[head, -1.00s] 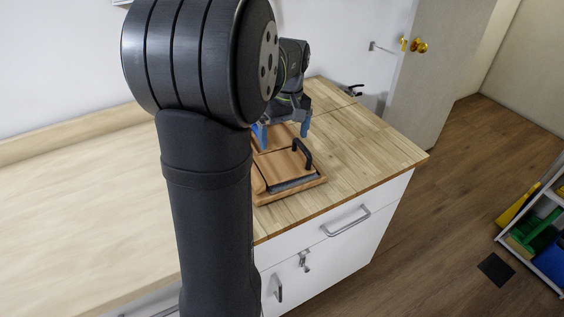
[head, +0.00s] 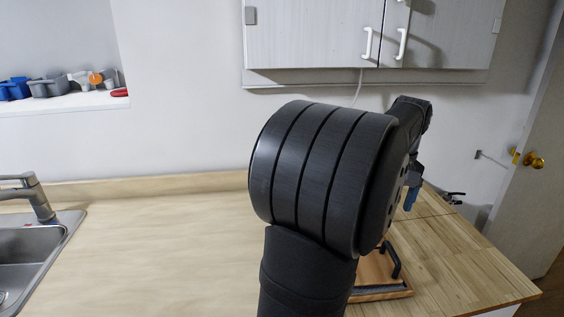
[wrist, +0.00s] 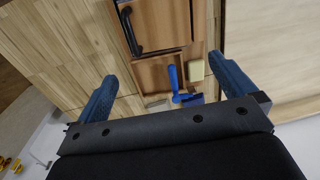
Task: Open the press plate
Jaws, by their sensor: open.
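The wooden press (head: 380,293) lies on the counter at lower right in the head view, partly hidden behind my arm. Its black handle (head: 394,262) stands up from the plate. In the wrist view the wooden plate (wrist: 158,22) and the black handle (wrist: 131,38) are at top centre. A blue L-shaped piece (wrist: 175,82) and a small beige block (wrist: 195,70) lie near the plate's lower end. My gripper (wrist: 162,68) is open and empty, its blue fingers spread above the board. In the head view my gripper (head: 412,192) is above the press, partly hidden by my arm.
The light wood counter (head: 180,250) is clear to the left, with a sink (head: 30,250) at the far left. A white wall cabinet (head: 330,35) hangs above. A door with a brass knob (head: 535,160) is at right.

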